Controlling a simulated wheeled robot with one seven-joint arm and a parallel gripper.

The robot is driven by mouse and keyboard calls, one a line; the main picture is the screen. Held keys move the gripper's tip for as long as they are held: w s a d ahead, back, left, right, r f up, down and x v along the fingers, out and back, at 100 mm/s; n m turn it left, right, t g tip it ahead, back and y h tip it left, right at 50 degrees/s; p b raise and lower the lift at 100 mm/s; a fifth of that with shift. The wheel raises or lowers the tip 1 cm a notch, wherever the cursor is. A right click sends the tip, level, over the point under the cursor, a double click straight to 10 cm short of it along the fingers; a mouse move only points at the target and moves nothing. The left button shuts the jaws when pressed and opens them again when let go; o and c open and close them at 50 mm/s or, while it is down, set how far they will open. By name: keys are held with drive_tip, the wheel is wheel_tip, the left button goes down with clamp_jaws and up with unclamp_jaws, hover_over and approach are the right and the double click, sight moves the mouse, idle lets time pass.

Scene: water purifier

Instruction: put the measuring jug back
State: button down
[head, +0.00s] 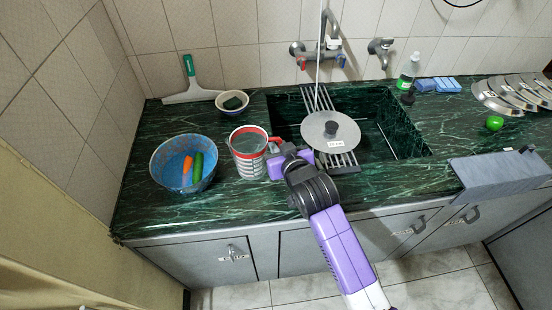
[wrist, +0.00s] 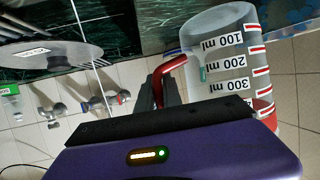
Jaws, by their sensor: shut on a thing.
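The measuring jug (head: 248,152) is clear with red markings, a red rim and a red handle. In the head view it is upright at the counter's left part, between the blue bowl and the sink. My gripper (head: 276,148) comes in from the right and is shut on the jug's handle. In the wrist view the jug (wrist: 228,62) shows its scale, and the red handle (wrist: 172,68) runs to the dark fingers of my gripper (wrist: 160,92). I cannot tell whether the jug's base touches the counter.
A blue bowl (head: 168,170) with vegetables stands left of the jug. A small bowl (head: 232,108) and a squeegee (head: 190,92) are behind. The sink (head: 390,125), with a rack and a lid (head: 330,125), is to the right. Front-left counter (head: 150,218) is clear.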

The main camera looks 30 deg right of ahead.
drive_tip(key=shift+f, duration=3.15)
drive_tip(key=shift+f, duration=0.15)
drive_tip(key=c, duration=1.5)
unclamp_jaws()
drive_tip(key=shift+s, duration=0.1)
drive_tip(key=v, duration=1.2)
drive_tip(key=shift+b, duration=0.4)
